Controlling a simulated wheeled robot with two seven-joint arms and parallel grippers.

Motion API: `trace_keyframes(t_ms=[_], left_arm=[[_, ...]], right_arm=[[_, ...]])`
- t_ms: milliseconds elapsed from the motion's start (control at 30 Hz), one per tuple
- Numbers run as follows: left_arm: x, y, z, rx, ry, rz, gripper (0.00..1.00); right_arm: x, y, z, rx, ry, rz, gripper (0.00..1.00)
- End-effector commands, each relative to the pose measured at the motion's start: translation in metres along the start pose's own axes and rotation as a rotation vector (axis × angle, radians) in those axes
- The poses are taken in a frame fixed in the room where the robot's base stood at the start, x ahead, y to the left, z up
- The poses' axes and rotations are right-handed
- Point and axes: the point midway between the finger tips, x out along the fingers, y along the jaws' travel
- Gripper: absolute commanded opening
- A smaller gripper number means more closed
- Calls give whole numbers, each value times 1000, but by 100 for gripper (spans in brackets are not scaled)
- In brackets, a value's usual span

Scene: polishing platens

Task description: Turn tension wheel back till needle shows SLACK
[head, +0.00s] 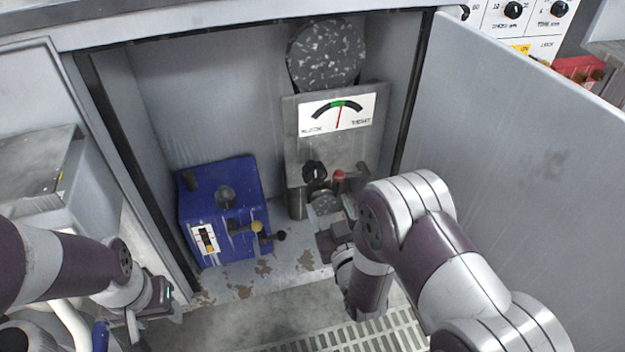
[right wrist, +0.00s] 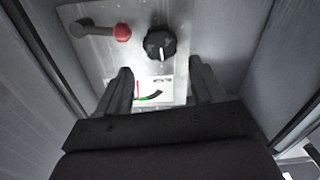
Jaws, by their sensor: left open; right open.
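The gauge (head: 338,115) is a white plate with a black and green arc on a grey panel in the open cabinet. Its red needle stands nearly upright at the green middle part, between the label at the left end and that at the right. A black lobed knob (head: 314,172), likely the tension wheel, sits below it; in the right wrist view the knob (right wrist: 160,44) has a white mark. My right gripper (right wrist: 160,85) is open and empty, its fingers apart from the knob. My left gripper (head: 150,312) is open, low at left, away from the panel.
A red-tipped lever (head: 338,175) stands close beside the knob. A blue box (head: 222,215) with small levers is left of the panel. A dark speckled disc (head: 326,55) is above the gauge. The open door (head: 520,140) bounds the right side.

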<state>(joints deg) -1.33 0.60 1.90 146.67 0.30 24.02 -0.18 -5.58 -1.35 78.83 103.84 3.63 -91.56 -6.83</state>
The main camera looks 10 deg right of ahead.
Motion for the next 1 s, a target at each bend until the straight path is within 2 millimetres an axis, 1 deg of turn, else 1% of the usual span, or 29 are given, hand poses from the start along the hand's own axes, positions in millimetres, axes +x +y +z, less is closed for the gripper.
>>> trace_keyframes(t_ms=[33,200,300,400,533,767,800,867,900,1000], left_arm=[[11,0,2,0,-1,0,54],[32,0,4,0,-1,0,54],[42,0,5,0,-1,0,54],[48,0,6,0,-1,0,54],[50,0,6,0,-1,0,54],[49,0,6,0,-1,0,54],[49,0,6,0,-1,0,54],[49,0,6,0,-1,0,54],[49,0,6,0,-1,0,54],[49,0,6,0,-1,0,54]], right_arm=[[12,0,5,0,5,2,68],[57,0,7,0,3,2,68],[79,-1,7,0,0,1,68],[94,-1,6,0,-1,0,68],[104,0,4,0,-4,0,68],[106,0,2,0,-4,-1,68],[106,0,2,0,-4,0,65],[106,0,2,0,-4,-1,46],[106,0,2,0,-4,0,32],[106,0,2,0,-4,0,31]])
